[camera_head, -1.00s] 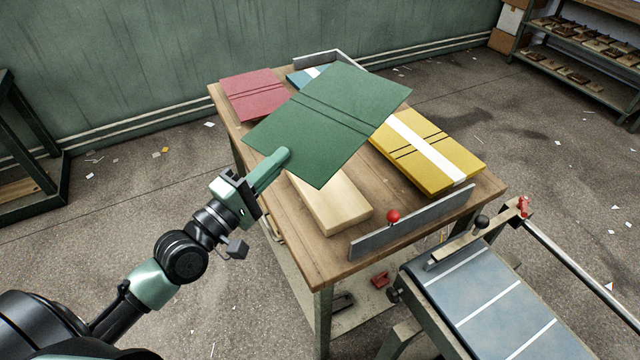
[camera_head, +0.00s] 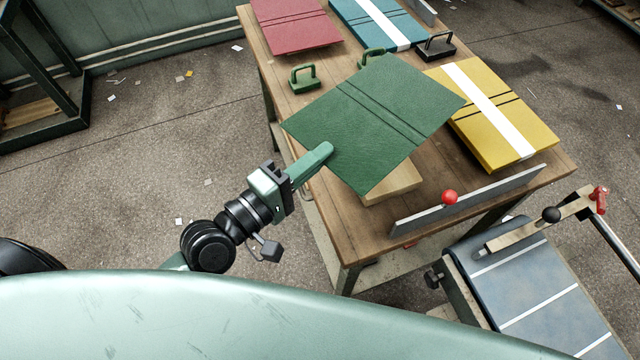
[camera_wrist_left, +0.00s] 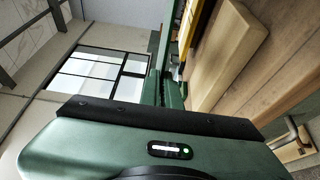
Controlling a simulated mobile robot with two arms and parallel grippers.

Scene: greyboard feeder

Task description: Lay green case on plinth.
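The green case (camera_head: 375,118) is a flat, open green board with two dark lines across its middle. My left gripper (camera_head: 322,153) is shut on its near left edge and holds it over the table. The plinth (camera_head: 394,187) is a pale wooden block on the table. The case hides most of it, and only its near end shows. The plinth also shows in the left wrist view (camera_wrist_left: 228,55), beside the gripper's fingers (camera_wrist_left: 171,93), with a gap between case and plinth. My right gripper is not in view.
On the wooden table (camera_head: 340,215) lie a red case (camera_head: 295,25), a blue case with a white strip (camera_head: 352,18) and a yellow case (camera_head: 520,125). Small handled blocks, green (camera_head: 304,80) and black (camera_head: 437,47), stand behind. A metal fence (camera_head: 485,195) with a red knob edges the front right.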

